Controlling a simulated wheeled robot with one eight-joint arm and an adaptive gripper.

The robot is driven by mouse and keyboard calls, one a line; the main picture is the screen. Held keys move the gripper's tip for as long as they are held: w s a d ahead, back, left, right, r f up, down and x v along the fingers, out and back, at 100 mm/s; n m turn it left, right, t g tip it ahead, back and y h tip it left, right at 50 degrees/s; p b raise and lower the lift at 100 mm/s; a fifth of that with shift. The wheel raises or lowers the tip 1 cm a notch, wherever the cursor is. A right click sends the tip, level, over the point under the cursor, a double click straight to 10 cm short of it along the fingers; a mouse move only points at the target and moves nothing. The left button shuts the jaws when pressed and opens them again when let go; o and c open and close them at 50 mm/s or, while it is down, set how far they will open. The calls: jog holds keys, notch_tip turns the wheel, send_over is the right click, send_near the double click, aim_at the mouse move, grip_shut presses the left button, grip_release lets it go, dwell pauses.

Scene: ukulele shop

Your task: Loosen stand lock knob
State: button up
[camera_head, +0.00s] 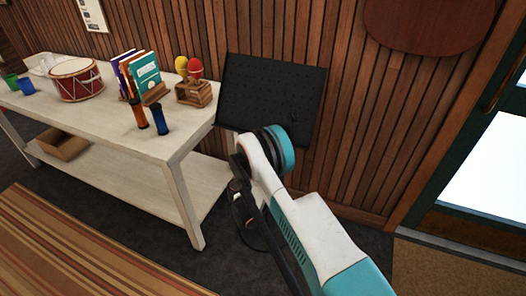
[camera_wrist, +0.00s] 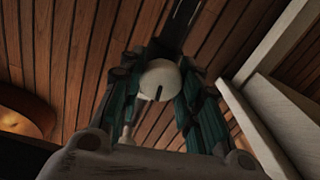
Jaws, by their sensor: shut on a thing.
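The black music stand (camera_head: 272,95) is upright against the slatted wood wall, to the right of the table. Its lower part is mostly hidden behind my arm in the head view. In the wrist view, the lock knob (camera_wrist: 161,82) is a pale, rounded piece with a dark slot mark. The dark stand post (camera_wrist: 181,26) runs up behind it. My gripper (camera_wrist: 158,75) has its two dark green fingers on either side of the knob and is shut on it. My gripper's fingertips are not clear in the head view.
A pale table (camera_head: 150,128) stands left of my arm, its near leg close by. It holds a red drum (camera_head: 75,80), books (camera_head: 140,70), maracas in a wooden holder (camera_head: 194,92) and shakers (camera_head: 160,119). A striped rug (camera_head: 75,250) lies in front. A glass door (camera_head: 490,160) is at right.

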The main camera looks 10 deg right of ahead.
jog(key=n, duration=0.9)
jog(key=shift+w+a+f, duration=0.1)
jog(key=n, duration=0.4)
jog(key=shift+n, duration=0.3)
jog(key=shift+f+n, duration=0.15)
jog(key=shift+n, duration=1.75)
jog(key=o, duration=1)
jog(key=shift+a, duration=0.1)
jog(key=shift+o, duration=0.2)
